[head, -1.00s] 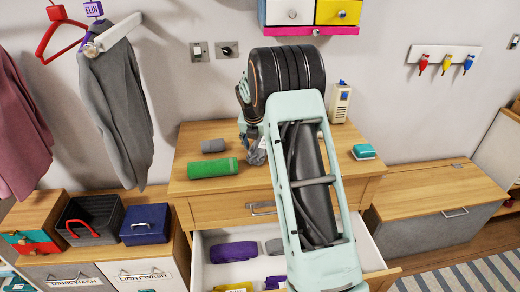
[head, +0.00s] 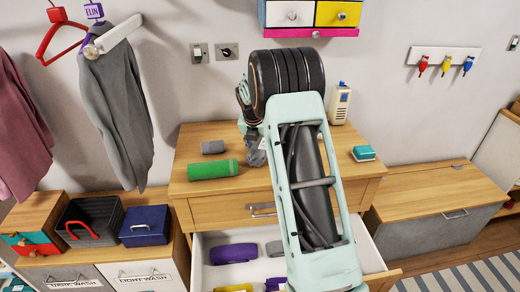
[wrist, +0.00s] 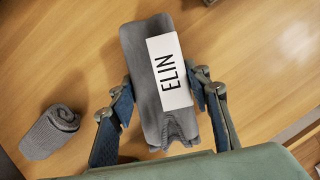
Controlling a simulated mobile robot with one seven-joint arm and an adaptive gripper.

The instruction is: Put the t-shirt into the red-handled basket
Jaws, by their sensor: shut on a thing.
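A rolled grey garment with a white ELIN label (wrist: 166,85) is between the fingers of my gripper (wrist: 163,98) in the wrist view. I take it for the t-shirt, though its rolled shape does not prove it. The fingers are shut on its two sides. In the head view my gripper (head: 255,148) is over the wooden dresser top, partly hidden by my arm, and a bit of grey cloth shows there. The dark basket with a red handle (head: 92,212) stands on the cabinet at the left, well away from my gripper.
A smaller grey roll (head: 213,147) and a green roll (head: 213,169) lie on the dresser's left part, and a teal box (head: 363,153) on its right. A blue box (head: 145,225) adjoins the basket. The open drawer (head: 200,262) holds several rolls. A grey sweater (head: 115,110) hangs above.

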